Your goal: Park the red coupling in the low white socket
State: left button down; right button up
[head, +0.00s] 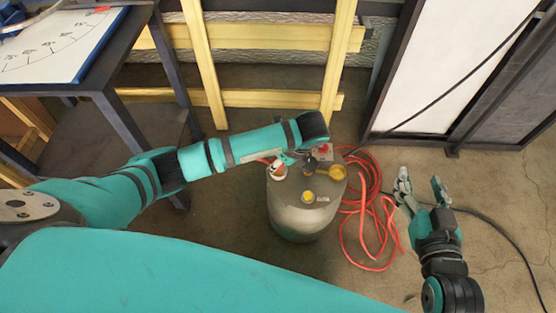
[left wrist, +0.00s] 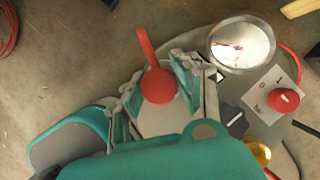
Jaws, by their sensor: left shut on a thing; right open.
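The red coupling (left wrist: 158,86) shows in the left wrist view as a round red body with a red stem rising from it. My left gripper (left wrist: 160,80) is shut on it. In the head view that gripper (head: 284,160) is over the far left edge of the grey tank's top, and the coupling is mostly hidden there. A pale flat surface (left wrist: 165,120) lies behind the coupling in the wrist view; I cannot tell whether it is the low white socket. My right gripper (head: 420,188) is open and empty over the floor, right of the tank.
The grey tank (head: 300,220) carries yellow fittings (head: 308,197), a red knob (left wrist: 284,100) on a white plate and a round gauge (left wrist: 241,43). A coiled red hose (head: 375,225) lies to its right. A dark-framed table (head: 115,60) stands at the upper left.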

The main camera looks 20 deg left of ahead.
pick_arm(q)
jog(key=c, duration=0.9)
grip_release()
jog(key=v, duration=1.2)
